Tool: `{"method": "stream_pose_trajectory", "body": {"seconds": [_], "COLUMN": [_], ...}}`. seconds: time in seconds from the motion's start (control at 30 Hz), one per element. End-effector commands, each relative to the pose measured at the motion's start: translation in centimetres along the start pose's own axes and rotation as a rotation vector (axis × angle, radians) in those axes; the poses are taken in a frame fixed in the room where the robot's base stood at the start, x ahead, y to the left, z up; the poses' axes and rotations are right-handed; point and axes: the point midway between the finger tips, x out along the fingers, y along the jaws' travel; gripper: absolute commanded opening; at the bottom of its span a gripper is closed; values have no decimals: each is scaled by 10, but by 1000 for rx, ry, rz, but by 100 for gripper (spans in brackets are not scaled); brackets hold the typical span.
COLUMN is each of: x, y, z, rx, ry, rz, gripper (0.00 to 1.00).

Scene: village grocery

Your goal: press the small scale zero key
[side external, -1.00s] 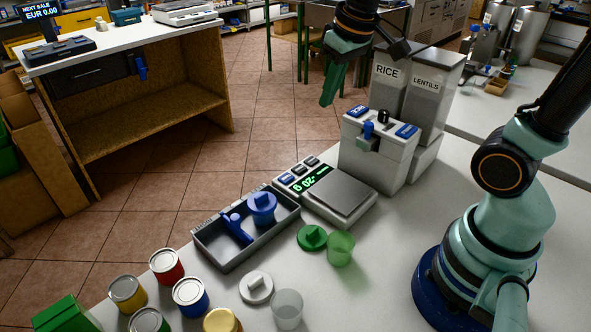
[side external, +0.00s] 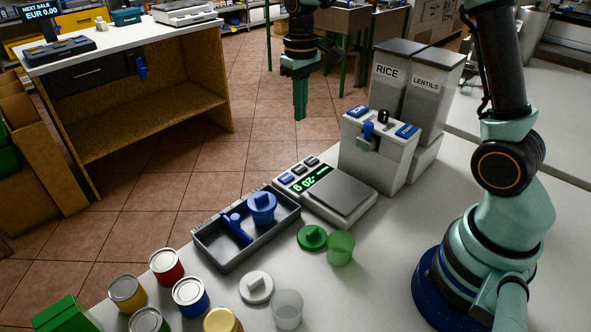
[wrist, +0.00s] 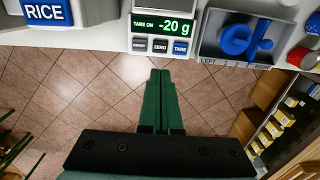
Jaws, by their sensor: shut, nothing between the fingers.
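The small scale (side external: 340,194) stands on the white counter with a bare metal pan and a green display reading -20 g. In the wrist view its display (wrist: 161,25) also reads TARE ON. Below it are three keys in a row: a grey ON/OFF key (wrist: 139,45), the zero key (wrist: 160,46) in the middle, and a blue TARE key (wrist: 181,47). The zero key (side external: 299,170) also shows in the side view. My gripper (side external: 299,116) is shut and empty, fingers pointing down, above and apart from the keys. In the wrist view its fingertips (wrist: 160,73) line up below the zero key.
A grey tray (side external: 222,257) with a blue scoop and blue lidded piece sits beside the scale. On its other side stand a white dispenser box (side external: 375,160) and the RICE bin (side external: 393,75). Cups, lids and several cans occupy the near counter.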

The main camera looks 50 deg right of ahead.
Motion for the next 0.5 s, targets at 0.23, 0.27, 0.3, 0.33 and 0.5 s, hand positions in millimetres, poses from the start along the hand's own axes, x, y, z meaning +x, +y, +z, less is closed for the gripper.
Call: {"method": "stream_pose_trajectory", "body": {"seconds": [0.23, 0.27, 0.3, 0.33, 0.5], "x": [0, 1, 3, 5, 27], "y": [0, 0, 0, 0, 0], "z": [0, 0, 0, 0, 1], "rx": [0, 0, 0, 0, 0], "ry": [1, 1, 1, 1, -3], "rz": [0, 0, 0, 0, 0], "gripper": [0, 0, 0, 0, 0]}}
